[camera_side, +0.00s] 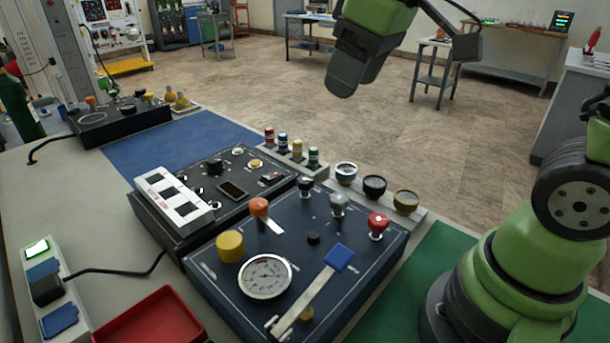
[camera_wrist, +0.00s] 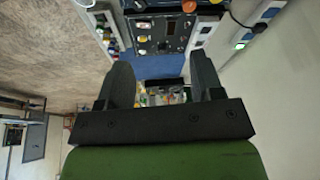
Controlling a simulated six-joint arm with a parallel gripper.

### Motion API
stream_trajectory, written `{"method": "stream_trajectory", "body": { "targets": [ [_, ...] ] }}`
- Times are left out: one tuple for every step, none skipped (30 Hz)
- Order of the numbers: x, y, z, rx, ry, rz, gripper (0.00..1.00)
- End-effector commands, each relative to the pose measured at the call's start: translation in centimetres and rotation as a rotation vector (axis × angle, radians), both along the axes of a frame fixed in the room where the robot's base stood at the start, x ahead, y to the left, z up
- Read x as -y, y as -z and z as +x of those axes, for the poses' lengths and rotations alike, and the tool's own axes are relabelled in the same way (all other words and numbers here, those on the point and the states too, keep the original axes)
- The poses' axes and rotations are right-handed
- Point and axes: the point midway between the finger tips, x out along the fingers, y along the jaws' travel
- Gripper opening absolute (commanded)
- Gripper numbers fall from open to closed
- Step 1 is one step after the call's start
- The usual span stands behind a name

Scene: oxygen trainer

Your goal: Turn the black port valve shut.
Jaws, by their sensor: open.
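The dark blue console (camera_side: 215,290) stands on the bench in the side view. A small black-topped valve (camera_side: 305,186) stands on its far edge, in a row with a grey valve (camera_side: 338,203) and a red valve (camera_side: 377,224). A low black knob (camera_side: 314,239) sits nearer the panel's middle. I cannot tell which way the black valve is turned. My gripper (camera_side: 341,90) hangs high above and beyond the console, apart from everything. In the wrist view my gripper (camera_wrist: 162,82) has its two fingers spread with nothing held between them.
A blue lever (camera_side: 338,258), gauge (camera_side: 265,276), orange knob (camera_side: 259,207) and yellow knob (camera_side: 230,246) crowd the console. A black panel (camera_side: 175,225) adjoins it; several small cups (camera_side: 374,186) line the far side. A red tray (camera_side: 150,322) lies in front. The blue mat (camera_side: 160,143) is mostly clear.

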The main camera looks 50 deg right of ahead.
Motion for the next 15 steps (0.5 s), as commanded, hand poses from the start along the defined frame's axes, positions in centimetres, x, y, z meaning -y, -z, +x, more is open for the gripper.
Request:
{"method": "stream_trajectory", "body": {
  "targets": [
    [0.3, 1.1, 1.7, -0.042, -0.062, -0.03, 0.6],
    [0.4, 1.7, 2.6, -0.064, -0.103, -0.049, 0.6],
    [0.7, 2.6, 3.8, -0.091, -0.16, -0.072, 0.6],
    [0.8, 3.3, 4.6, -0.113, -0.202, -0.088, 0.6],
    [1.0, 4.1, 5.5, -0.133, -0.244, -0.104, 0.6],
    [1.3, 5.2, 6.5, -0.159, -0.299, -0.121, 0.6],
    [1.4, 6.0, 7.1, -0.179, -0.338, -0.132, 0.6],
    [1.6, 6.8, 7.7, -0.196, -0.374, -0.143, 0.6],
    [1.8, 7.8, 8.4, -0.217, -0.421, -0.154, 0.6],
    [1.9, 8.6, 8.8, -0.232, -0.452, -0.161, 0.6],
    [2.0, 9.2, 9.2, -0.245, -0.48, -0.167, 0.6],
    [2.2, 10.0, 9.6, -0.259, -0.513, -0.174, 0.6],
    [2.2, 10.5, 9.9, -0.268, -0.533, -0.178, 0.6],
    [2.3, 10.9, 10.1, -0.276, -0.55, -0.181, 0.6],
    [2.4, 11.4, 10.3, -0.284, -0.569, -0.184, 0.6]
  ]
}}
